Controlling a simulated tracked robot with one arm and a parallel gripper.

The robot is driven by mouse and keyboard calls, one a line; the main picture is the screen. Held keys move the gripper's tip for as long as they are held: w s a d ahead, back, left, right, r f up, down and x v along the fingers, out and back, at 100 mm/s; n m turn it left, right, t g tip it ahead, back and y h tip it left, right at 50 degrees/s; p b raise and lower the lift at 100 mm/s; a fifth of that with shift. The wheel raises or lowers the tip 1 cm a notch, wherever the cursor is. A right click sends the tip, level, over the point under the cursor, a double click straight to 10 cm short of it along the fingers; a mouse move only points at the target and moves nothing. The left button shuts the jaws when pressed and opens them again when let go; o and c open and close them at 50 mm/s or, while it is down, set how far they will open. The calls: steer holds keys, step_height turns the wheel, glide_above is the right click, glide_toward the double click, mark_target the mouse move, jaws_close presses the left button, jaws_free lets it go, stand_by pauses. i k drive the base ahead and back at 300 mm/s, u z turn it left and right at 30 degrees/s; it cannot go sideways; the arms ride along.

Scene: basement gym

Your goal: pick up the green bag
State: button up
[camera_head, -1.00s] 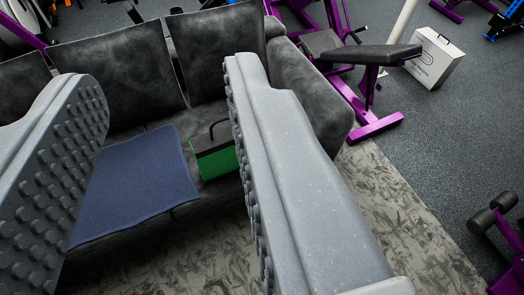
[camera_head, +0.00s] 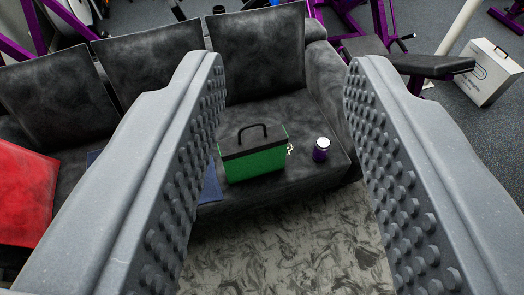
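The green bag (camera_head: 254,163) is box-shaped with a black top and a black handle standing up. It sits upright on the right-hand seat of the dark grey sofa (camera_head: 262,58). My gripper (camera_head: 283,75) is open, with its two grey studded fingers wide apart. The bag shows in the gap between the fingers, and nothing is held. The bag appears beyond the fingers, not touching them.
A red item (camera_head: 24,190) is at far left. A white case (camera_head: 487,72) stands at back right.

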mark_target(252, 155)
steer(key=i, duration=0.85)
steer(key=u, duration=0.05)
